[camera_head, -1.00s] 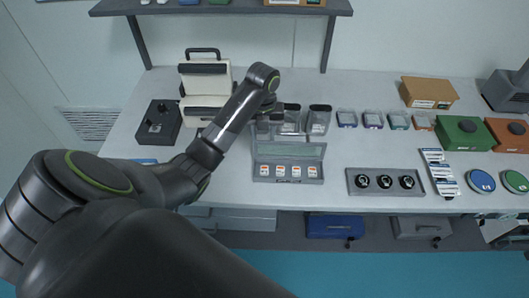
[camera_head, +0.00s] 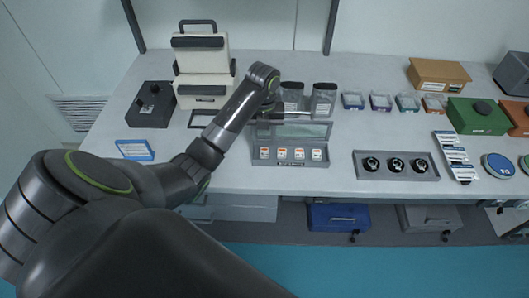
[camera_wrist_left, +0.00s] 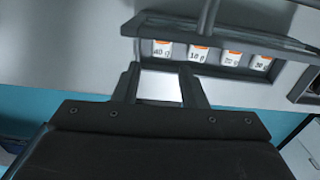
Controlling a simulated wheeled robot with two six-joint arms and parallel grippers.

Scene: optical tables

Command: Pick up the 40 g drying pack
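The 40 g drying pack (camera_wrist_left: 163,49) is a small white pack with an orange top, leftmost in a row of packs in a grey open-lidded box (camera_wrist_left: 233,71). In the head view the box (camera_head: 290,164) stands near the table's front edge, and its leftmost pack (camera_head: 264,153) shows too small to read. My left gripper (camera_wrist_left: 160,78) is open and empty in the wrist view, its two fingers apart just below the 40 g pack in the picture. In the head view the left fingers are mostly hidden by the wrist. The right gripper does not show.
Packs marked 10 g (camera_wrist_left: 197,53) and others stand beside it. The raised lid (camera_wrist_left: 215,30) crosses above them. Clear jars (camera_head: 323,100) stand behind the box. A grey holder with black round parts (camera_head: 396,172) is to its right.

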